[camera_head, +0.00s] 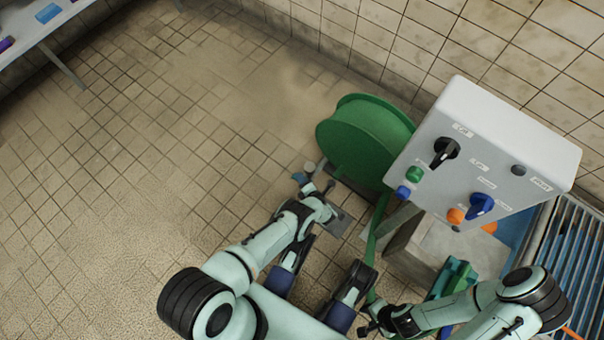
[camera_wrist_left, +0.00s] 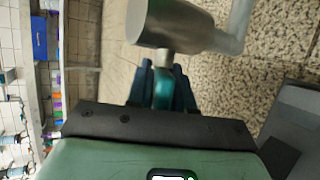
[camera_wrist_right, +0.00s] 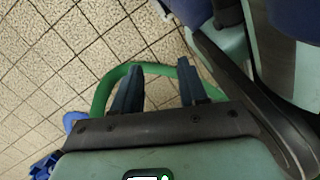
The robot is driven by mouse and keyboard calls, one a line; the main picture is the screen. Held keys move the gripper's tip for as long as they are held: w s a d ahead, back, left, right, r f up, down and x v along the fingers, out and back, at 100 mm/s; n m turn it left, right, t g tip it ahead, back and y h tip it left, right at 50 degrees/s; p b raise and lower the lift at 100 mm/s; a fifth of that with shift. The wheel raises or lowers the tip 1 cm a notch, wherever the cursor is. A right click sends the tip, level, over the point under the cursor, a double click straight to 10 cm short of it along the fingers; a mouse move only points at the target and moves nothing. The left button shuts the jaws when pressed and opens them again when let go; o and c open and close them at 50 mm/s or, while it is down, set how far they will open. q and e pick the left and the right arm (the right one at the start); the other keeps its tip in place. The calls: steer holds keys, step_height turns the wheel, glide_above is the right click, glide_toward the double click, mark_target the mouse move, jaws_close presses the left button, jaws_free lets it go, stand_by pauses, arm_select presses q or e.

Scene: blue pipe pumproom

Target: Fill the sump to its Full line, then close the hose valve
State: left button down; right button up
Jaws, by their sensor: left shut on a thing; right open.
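My left gripper (camera_head: 306,184) is low beside the green hose reel (camera_head: 352,140). In the left wrist view its fingers (camera_wrist_left: 162,78) are shut on a teal lever (camera_wrist_left: 163,92), just below a grey metal pipe fitting (camera_wrist_left: 170,24). This looks like the hose valve; its exact angle is hard to read. My right gripper (camera_head: 372,318) is open. In the right wrist view the green hose (camera_wrist_right: 103,96) arcs past its fingertips (camera_wrist_right: 158,72), not gripped. A grey-rimmed basin with blue inside (camera_head: 522,232), perhaps the sump, is mostly hidden; I see no Full line or water level.
A white control box (camera_head: 490,150) with knobs and buttons stands over the basin area. A metal grating (camera_head: 572,262) is at the right edge. A shelf (camera_head: 30,32) with small coloured items is at top left. The tiled floor (camera_head: 130,180) on the left is clear.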

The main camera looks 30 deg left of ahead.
stand_by(0.4)
arm_select(q)
steer(key=c, duration=1.2)
jaws_free()
steer(key=shift+o, duration=0.2)
steer(key=p+v, duration=0.5)
steer(key=v, duration=0.8)
steer(key=shift+d, duration=0.2)
arm_select(e)
steer(key=w+a+r+t, duration=0.1)
steer(key=w+r+t, duration=0.2)
steer(key=w+r, duration=0.3)
steer(key=w, duration=0.4)
steer(key=shift+a+r+n+t, duration=0.15)
steer(key=shift+r+n+t, duration=0.1)
steer(key=shift+n+t, duration=0.05)
arm_select(q)
steer(key=shift+s, duration=0.1)
